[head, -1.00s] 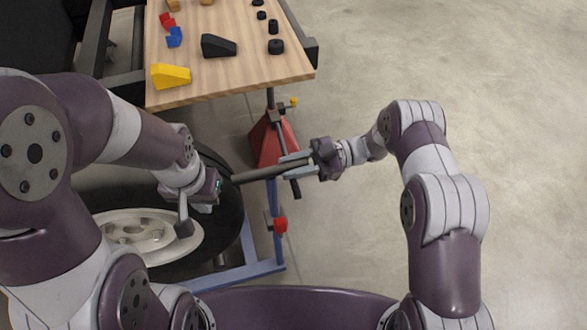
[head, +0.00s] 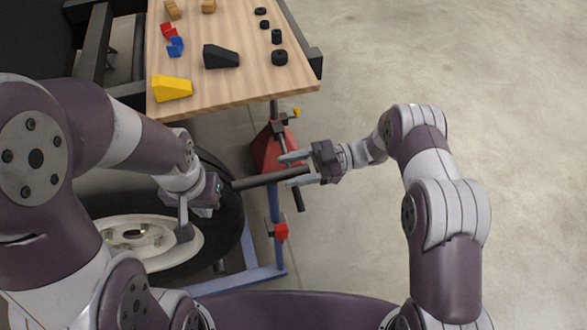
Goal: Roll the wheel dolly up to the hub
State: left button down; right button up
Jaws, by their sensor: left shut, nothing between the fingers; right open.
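The wheel dolly is a blue frame (head: 235,280) at lower left, with a dark handle bar (head: 262,180) reaching right. A wheel with a black tyre (head: 229,225) and white rim (head: 185,252) sits at the dolly, partly covered by my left arm. My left gripper (head: 184,232) is shut and empty, pointing down over the rim; I cannot tell whether it touches. My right gripper (head: 297,169) is open, its fingers on either side of the bar's end in the picture; I cannot tell their depth relative to it. I cannot make out the hub.
A wooden table (head: 240,85) at the top holds a yellow wedge (head: 172,88), a black wedge (head: 221,56) and several small parts. A red stand (head: 268,150) is below its front edge. A red clamp (head: 281,231) is on a blue post. Floor at right is clear.

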jog(key=shift+d, duration=0.2)
jog(key=b+v, duration=0.1)
jog(key=v, duration=1.1)
jog(key=shift+d, duration=0.2)
